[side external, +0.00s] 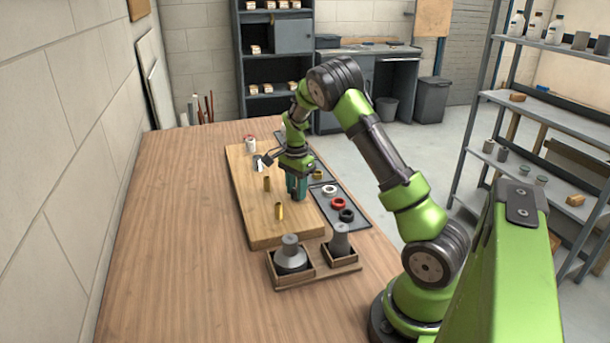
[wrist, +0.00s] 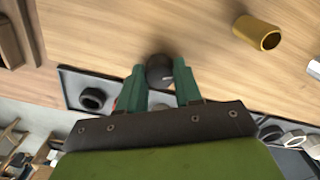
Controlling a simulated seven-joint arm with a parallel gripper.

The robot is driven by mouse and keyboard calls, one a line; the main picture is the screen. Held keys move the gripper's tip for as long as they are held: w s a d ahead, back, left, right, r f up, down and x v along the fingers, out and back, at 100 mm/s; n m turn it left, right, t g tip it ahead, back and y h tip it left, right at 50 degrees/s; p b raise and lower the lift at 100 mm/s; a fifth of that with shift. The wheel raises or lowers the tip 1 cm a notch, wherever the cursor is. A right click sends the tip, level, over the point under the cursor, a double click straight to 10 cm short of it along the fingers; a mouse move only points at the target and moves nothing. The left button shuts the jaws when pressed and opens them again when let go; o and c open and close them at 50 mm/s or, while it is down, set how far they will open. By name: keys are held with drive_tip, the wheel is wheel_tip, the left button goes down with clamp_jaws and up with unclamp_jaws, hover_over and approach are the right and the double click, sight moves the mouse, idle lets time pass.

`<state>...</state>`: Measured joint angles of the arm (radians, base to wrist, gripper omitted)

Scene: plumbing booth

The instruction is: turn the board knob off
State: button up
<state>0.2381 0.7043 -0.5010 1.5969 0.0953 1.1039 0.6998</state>
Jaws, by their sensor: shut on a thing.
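The board knob (wrist: 160,71) shows in the wrist view as a dark round cap with a short pale line on its right side. The green fingers of my gripper (wrist: 160,80) stand on both sides of it and are shut on it. In the side view, my gripper (side external: 297,187) points down at the right edge of the wooden board (side external: 250,215), and its fingers hide the knob. I cannot tell from the pale line whether the knob is in its off position.
Brass posts (side external: 279,211) stand on the board; one brass tube (wrist: 258,33) is near in the wrist view. A dark tray with a white ring (side external: 329,190), a red ring (side external: 338,204) and a black ring (side external: 346,215) lies right. Grey fittings (side external: 290,257) stand in wooden boxes in front.

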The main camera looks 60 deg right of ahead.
drive_tip(key=n, duration=1.2)
drive_tip(key=shift+n, duration=0.3)
idle(0.4)
drive_tip(key=o, duration=1)
drive_tip(key=shift+o, duration=0.2)
drive_tip(key=shift+r, duration=0.1)
wheel_tip(320, 180, up, 17)
